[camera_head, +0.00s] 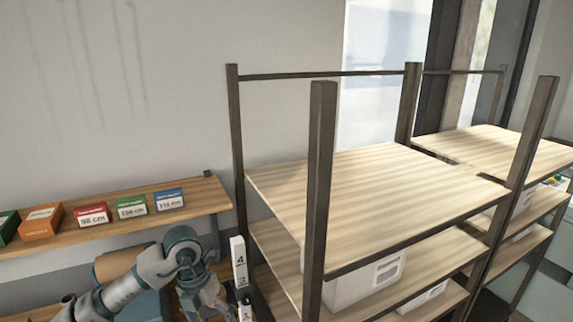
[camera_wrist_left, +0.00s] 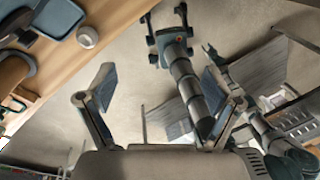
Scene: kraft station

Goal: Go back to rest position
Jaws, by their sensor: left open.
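My left arm comes in at the lower left of the head view, in front of the wall shelf. Its gripper (camera_head: 207,298) points down beside the shelving rack, partly cut off by the lower edge. In the left wrist view both fingers of this gripper (camera_wrist_left: 160,85) stand wide apart with nothing held between them. Parts of my own body show behind them.
A wooden wall shelf (camera_head: 215,198) holds several colored boxes, including a red one (camera_head: 92,215) and a blue one (camera_head: 169,200). A metal rack (camera_head: 322,190) with wooden shelves stands close right of my left gripper, with a white box (camera_head: 350,285) inside. Its top shelf is bare.

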